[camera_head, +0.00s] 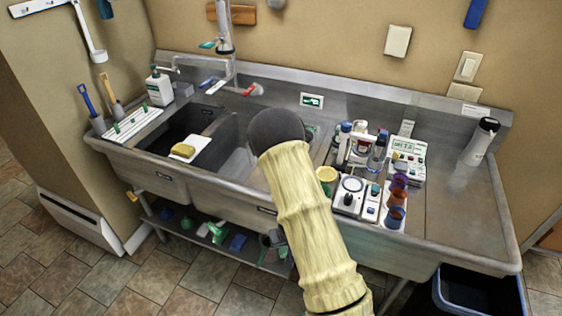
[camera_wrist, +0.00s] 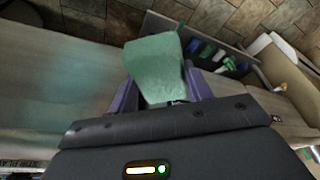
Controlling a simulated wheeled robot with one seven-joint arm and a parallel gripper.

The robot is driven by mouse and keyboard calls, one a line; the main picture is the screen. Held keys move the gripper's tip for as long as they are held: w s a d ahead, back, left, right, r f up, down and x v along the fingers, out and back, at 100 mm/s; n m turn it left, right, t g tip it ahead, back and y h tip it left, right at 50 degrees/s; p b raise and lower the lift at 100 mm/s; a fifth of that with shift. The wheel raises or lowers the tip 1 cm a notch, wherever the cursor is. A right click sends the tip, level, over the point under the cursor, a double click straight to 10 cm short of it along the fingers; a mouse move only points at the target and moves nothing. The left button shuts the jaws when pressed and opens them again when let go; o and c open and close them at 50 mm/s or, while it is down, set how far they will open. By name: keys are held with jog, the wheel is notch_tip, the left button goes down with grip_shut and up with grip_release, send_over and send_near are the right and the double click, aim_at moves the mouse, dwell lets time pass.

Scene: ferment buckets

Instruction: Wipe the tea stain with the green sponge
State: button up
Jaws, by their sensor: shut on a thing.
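The green sponge (camera_wrist: 158,65) shows in the wrist view as a pale green block. My gripper (camera_wrist: 163,88) is shut on it, with one purple finger at each side, and the sponge sticks out past the fingers. Bare steel shows to the left of the sponge, with floor tiles beyond. I cannot tell whether the sponge touches any surface. In the head view my arm and its dark round joint hide the gripper and most of the middle of the sink unit. I cannot clearly make out the tea stain in either view.
The steel sink unit (camera_head: 455,225) has a dark basin with a yellow sponge (camera_head: 183,150). Bottles, small instruments (camera_head: 349,196) and coloured cups (camera_head: 396,197) crowd the counter right of my arm.

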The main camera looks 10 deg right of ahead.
notch_tip(320, 180, up, 3)
jog(key=p, duration=0.3)
jog(key=shift+f, duration=0.15)
